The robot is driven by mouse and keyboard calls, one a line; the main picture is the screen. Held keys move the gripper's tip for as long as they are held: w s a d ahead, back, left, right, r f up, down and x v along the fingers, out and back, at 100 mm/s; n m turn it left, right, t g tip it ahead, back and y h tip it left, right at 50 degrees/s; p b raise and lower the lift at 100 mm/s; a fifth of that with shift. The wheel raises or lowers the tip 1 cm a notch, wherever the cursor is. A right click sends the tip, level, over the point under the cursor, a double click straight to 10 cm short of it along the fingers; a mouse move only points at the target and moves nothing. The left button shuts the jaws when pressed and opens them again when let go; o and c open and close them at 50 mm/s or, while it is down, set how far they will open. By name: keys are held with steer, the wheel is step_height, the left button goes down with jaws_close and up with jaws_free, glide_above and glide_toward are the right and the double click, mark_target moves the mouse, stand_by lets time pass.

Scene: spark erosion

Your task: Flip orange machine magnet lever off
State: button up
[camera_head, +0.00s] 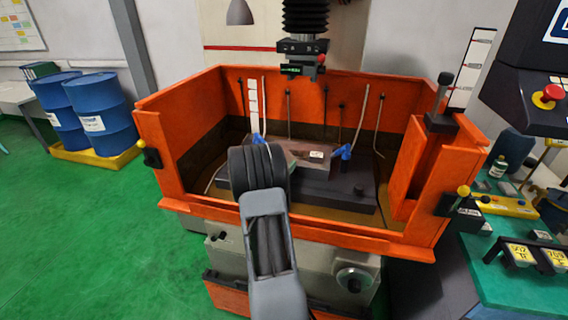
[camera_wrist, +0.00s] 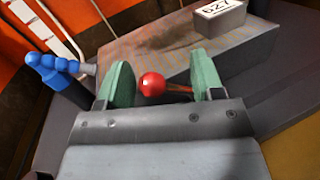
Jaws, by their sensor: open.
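The orange machine (camera_head: 300,234) has an open tank, and a dark magnet block (camera_head: 345,187) lies inside it. A red ball knob (camera_wrist: 152,84) on a short lever rod shows in the wrist view. My gripper (camera_wrist: 163,82) is open, with one green fingertip on each side of the knob. The knob sits nearer the left fingertip, and I cannot tell whether it touches.
A brownish-grey workpiece (camera_wrist: 150,48) with a small labelled block (camera_wrist: 222,16) lies just beyond the fingers. A blue nozzle (camera_wrist: 52,64) stands at the left. The machine's head (camera_head: 302,58) hangs above the tank. Blue drums (camera_head: 105,112) stand at far left.

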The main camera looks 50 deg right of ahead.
steer(key=a+b, duration=0.3)
steer(key=a, duration=1)
steer(key=shift+s+a+f, duration=0.25)
steer(key=shift+s+f, duration=0.1)
steer(key=shift+c, duration=0.4)
